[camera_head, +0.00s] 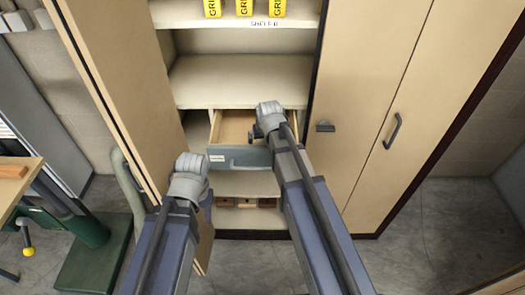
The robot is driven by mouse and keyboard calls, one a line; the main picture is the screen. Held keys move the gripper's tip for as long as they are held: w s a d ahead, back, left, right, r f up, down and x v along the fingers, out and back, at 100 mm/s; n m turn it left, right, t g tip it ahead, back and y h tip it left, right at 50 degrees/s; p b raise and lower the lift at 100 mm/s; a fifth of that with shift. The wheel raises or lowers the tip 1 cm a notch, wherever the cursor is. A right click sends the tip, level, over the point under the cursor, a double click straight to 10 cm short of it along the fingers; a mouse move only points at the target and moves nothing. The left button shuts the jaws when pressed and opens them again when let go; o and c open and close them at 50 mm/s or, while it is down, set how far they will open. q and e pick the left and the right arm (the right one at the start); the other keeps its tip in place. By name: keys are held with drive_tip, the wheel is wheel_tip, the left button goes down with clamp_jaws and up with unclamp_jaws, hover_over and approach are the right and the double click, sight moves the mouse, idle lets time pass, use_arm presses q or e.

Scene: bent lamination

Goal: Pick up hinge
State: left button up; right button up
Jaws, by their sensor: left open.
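I cannot make out a hinge for certain in the head view. An open drawer (233,125) sticks out of the tall cabinet in the middle. Its visible floor looks bare, and part of its inside is hidden by my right arm. My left gripper (204,199) is open, low in front of the cabinet's left side, below and left of the drawer; its fingers are mostly hidden by the wrist. My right gripper (257,134) is at the drawer's right part, and its jaws are too small and dark to read.
Several brown blocks (226,202) lie on the bottom shelf. Yellow boxes (244,7) stand on the top shelf. A workbench (14,195) is at the left. The floor at right (430,230) is clear.

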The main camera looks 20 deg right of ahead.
drive_tip(key=shift+w+f, duration=0.1)
drive_tip(key=shift+f, duration=0.15)
drive_tip(key=shift+c, duration=0.4)
drive_tip(key=c, duration=1.1)
drive_tip(key=shift+r, duration=0.1)
